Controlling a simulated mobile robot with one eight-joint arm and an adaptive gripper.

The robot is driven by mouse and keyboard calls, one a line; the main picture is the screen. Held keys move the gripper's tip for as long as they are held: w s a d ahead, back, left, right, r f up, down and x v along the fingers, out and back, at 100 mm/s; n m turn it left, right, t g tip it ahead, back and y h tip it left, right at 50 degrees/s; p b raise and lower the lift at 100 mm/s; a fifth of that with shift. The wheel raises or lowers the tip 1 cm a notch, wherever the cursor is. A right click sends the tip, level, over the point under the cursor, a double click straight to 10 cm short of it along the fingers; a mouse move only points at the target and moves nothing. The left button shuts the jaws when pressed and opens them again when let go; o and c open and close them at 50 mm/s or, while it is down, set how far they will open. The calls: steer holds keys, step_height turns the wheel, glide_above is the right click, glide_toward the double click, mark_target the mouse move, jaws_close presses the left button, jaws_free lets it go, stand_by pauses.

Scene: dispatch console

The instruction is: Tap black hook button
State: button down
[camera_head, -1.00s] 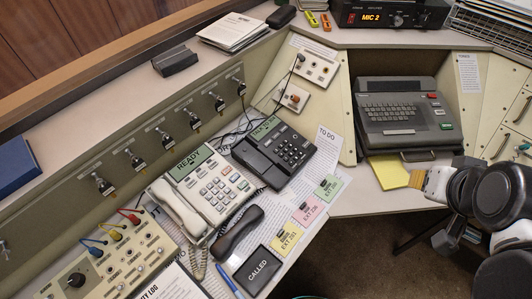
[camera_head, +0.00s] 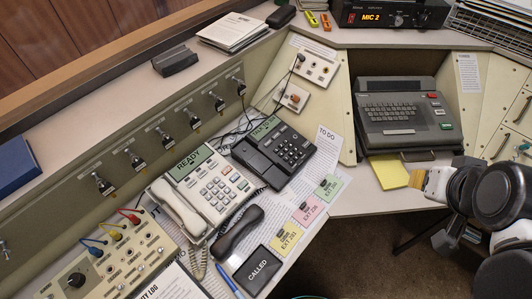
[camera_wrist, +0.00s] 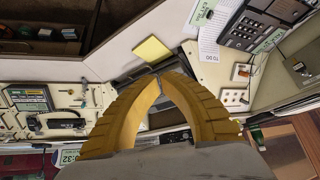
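The black phone (camera_head: 274,155) sits on the desk with a lit green display that reads "TALK TO" and more. Its keypad is on the right side, and its cradle area is bare. The small hook button cannot be made out clearly. The black handset (camera_head: 238,230) lies off the phone, on the desk in front of it. The phone also shows at the top right of the wrist view (camera_wrist: 244,28). My gripper (camera_head: 417,180) is at the right by the yellow notes, well apart from the phone. In the wrist view its yellow fingers (camera_wrist: 158,76) meet at the tips, holding nothing visible.
A white phone (camera_head: 212,187) with a "READY" display stands left of the black one, its handset in place. A grey keyboard terminal (camera_head: 406,112) sits in the alcove. Yellow notes (camera_head: 390,174) lie at the desk edge. A black "CALLED" tray (camera_head: 258,270) is in front.

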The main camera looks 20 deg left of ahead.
stand_by(0.3)
steer(key=w+a+r+m+y+p, duration=0.15)
steer(key=w+a+m, duration=0.25)
steer(key=w+a, duration=0.45)
steer(key=m+g+y+p, duration=0.15)
steer(key=m+y, duration=0.45)
steer(key=m, duration=0.8)
glide_above(241, 140)
steer(key=s+d, duration=0.2)
steer(key=d, duration=0.1)
step_height(241, 140, down, 13)
steer(key=shift+s+d+r+p, duration=0.15)
steer(key=shift+p, duration=0.15)
steer(key=f+b, duration=0.2)
steer(key=f, duration=0.1)
steer(key=f+b, duration=0.2)
steer(key=f, duration=0.1)
steer(key=a+f+b, duration=0.1)
steer(key=f+b, duration=0.1)
steer(key=shift+w+a+f+b, duration=0.1)
steer(key=shift+w+f+b, duration=0.2)
steer(key=shift+f+b, duration=0.1)
